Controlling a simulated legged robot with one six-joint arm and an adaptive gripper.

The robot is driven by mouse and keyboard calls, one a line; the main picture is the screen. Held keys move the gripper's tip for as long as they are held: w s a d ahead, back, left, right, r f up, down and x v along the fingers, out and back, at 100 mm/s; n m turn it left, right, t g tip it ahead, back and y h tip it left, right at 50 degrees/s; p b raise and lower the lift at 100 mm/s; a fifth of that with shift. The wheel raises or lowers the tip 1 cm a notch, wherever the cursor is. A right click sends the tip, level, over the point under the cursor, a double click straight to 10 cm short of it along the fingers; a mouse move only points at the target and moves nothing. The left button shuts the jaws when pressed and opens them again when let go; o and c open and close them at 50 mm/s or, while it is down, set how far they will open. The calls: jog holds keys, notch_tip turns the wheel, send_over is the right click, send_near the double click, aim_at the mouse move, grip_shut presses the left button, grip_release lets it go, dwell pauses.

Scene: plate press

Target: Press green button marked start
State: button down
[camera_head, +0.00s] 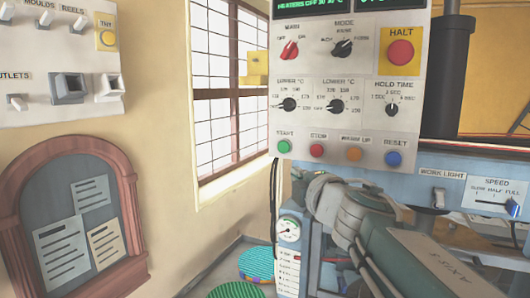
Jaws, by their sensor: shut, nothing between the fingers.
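The green button (284,146) sits under the label START at the lower left corner of the white control panel (350,115). My arm reaches in from the lower right. My gripper (299,174) is shut and empty, below and slightly right of the green button in the picture. Its fingers are small and partly hidden, and the depth gap to the panel is hard to tell. The green button is uncovered.
Right of the green button are a red STOP button (317,150), an orange button (354,153) and a blue RESET button (393,158). A big red HALT button (400,53) is above. Knobs fill the panel's middle. A window (222,85) stands behind at left.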

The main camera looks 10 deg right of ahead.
send_near(284, 147)
jog(key=w+a+f, duration=0.2)
jog(key=w+a, duration=0.1)
jog(key=a, duration=0.1)
jog(key=shift+w+d+r, duration=0.1)
jog(key=shift+w+d, duration=0.25)
jog(key=shift+w, duration=0.35)
jog(key=shift+w+d, duration=0.35)
jog(key=shift+w, duration=0.4)
jog(key=shift+w+d+r, duration=0.1)
jog(key=shift+w+d, duration=0.3)
jog(key=shift+w, duration=0.3)
